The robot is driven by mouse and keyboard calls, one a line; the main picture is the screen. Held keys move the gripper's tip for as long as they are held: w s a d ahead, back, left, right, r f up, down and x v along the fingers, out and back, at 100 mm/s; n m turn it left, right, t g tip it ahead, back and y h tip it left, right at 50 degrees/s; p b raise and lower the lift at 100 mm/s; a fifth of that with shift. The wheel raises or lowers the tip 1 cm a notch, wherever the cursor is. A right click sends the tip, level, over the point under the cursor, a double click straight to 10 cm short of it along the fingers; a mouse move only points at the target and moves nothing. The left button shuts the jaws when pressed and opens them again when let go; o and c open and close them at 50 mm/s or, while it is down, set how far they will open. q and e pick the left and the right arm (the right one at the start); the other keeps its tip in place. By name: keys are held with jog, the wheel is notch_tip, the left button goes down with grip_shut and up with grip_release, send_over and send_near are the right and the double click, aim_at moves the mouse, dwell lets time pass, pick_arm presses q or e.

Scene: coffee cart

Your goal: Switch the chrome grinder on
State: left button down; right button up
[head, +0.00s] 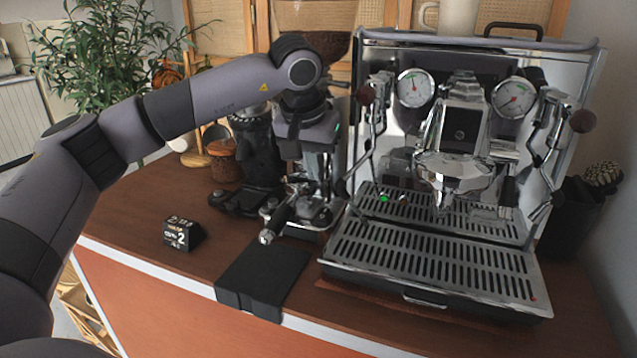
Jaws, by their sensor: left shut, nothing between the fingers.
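The chrome grinder (322,172) stands on the wooden counter between a black grinder and the espresso machine. A tinted bean hopper (312,17) shows above my arm at the grinder's top. A portafilter with a dark handle (275,222) sits low at the grinder's front. My left arm reaches in from the left and bends down in front of the grinder's upper part. My left gripper (312,142) is shut and empty, close in front of the grinder's body. Its fingertips are hard to make out against the chrome. I cannot make out the switch. My right gripper is out of view.
The espresso machine (440,235) fills the right side. The black grinder (257,150) stands just left of the chrome one. A black mat (262,275) hangs over the counter's front edge. A small black sign (181,233) stands at left. Open counter lies around it.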

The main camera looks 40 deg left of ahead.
aim_at(323, 210)
pick_arm(q)
jog(key=x, duration=0.9)
jog(key=shift+w+f+p, duration=0.1)
jog(key=shift+p, duration=0.25)
